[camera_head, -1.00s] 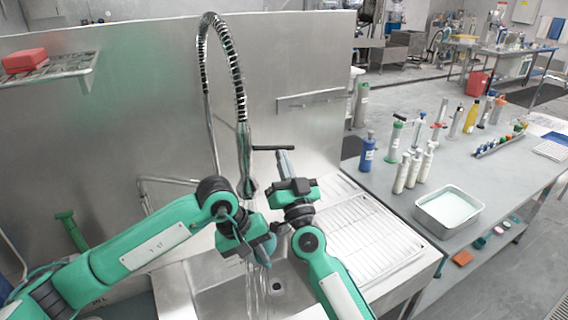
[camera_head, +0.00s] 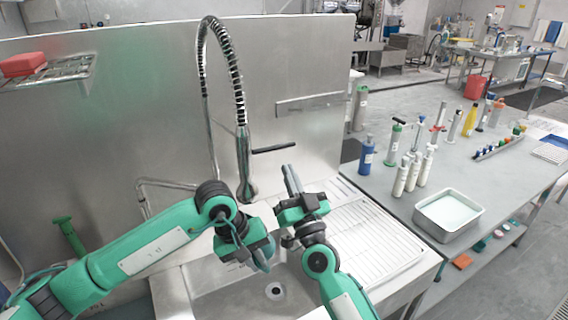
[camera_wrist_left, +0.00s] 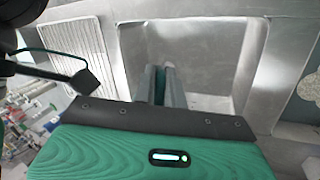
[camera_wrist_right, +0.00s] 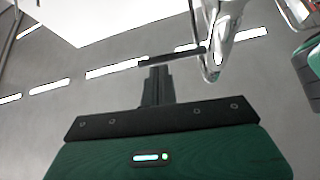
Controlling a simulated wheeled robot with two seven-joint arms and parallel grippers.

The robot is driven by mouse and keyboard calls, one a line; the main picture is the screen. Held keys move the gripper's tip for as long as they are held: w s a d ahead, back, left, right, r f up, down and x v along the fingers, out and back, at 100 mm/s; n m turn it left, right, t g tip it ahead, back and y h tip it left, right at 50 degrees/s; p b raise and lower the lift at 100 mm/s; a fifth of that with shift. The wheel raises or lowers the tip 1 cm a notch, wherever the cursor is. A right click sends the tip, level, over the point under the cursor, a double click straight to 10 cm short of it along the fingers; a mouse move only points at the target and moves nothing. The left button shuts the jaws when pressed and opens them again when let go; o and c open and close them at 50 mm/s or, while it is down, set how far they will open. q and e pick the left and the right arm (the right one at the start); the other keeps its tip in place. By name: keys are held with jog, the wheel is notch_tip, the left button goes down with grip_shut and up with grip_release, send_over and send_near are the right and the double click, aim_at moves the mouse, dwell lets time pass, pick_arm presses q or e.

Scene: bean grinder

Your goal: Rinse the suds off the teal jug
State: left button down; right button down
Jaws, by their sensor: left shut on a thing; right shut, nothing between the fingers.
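My left gripper (camera_head: 264,266) points down over the steel sink (camera_head: 222,303), below the spray head (camera_head: 246,190). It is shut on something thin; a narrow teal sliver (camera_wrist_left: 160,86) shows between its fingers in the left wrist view. I take this for the teal jug, but its body is hidden and I cannot see any suds. My right gripper (camera_head: 288,168) is shut and empty, pointing up, below and apart from the dark tap lever (camera_head: 273,149). The lever also shows in the right wrist view (camera_wrist_right: 172,55). No water stream shows under the spray head.
A ribbed drainboard (camera_head: 375,240) lies right of the sink. A side table holds white bottles (camera_head: 413,172), a blue bottle (camera_head: 367,154) and a metal tray (camera_head: 449,213). A wall shelf (camera_head: 50,75) with a red block is at the upper left. The sink drain (camera_head: 274,291) is clear.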

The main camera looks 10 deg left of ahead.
aim_at(274, 148)
jog(key=d+v, duration=0.1)
jog(key=v, duration=0.9)
jog(key=w+a+r+n+y, duration=0.2)
jog(key=w+a+r, duration=0.4)
jog(key=w+r, duration=0.3)
jog(key=shift+w+r+t, duration=0.2)
jog(key=shift+t, duration=0.2)
